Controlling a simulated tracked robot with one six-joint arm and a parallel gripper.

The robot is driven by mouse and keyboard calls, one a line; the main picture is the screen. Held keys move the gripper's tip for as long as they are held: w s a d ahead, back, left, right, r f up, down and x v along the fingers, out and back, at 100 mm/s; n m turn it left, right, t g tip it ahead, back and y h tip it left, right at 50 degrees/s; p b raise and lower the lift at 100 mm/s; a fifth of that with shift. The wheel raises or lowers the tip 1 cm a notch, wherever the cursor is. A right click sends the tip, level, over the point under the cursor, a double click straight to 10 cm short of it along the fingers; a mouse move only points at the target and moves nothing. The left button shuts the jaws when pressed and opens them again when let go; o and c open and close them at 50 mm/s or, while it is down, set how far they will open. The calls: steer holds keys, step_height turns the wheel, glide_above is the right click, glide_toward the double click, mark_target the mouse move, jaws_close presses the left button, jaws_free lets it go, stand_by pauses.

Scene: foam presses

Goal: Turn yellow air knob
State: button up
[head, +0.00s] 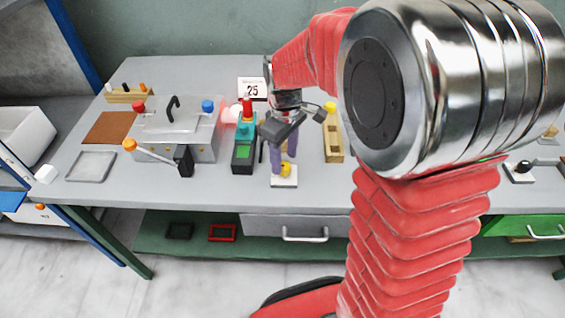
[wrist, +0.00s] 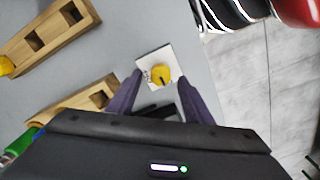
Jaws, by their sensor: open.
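The yellow air knob (head: 285,169) sits on a small white plate (head: 284,182) near the front edge of the table. In the wrist view the yellow knob (wrist: 161,75) has a dark mark on it and lies ahead of the fingertips, between their lines. My gripper (head: 284,170) points down over the plate, with its two purple fingers behind and around the knob in the head view. In the wrist view my gripper (wrist: 158,86) is open and empty. I cannot tell how high the fingertips are above the plate.
A grey press box (head: 178,133) with a clear lid and an orange-tipped lever (head: 129,145) stands to the left. A wooden block (head: 333,148) stands to the right. Table space before the knob is narrow.

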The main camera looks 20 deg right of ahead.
mark_target(284, 169)
steer(key=shift+f, duration=1.35)
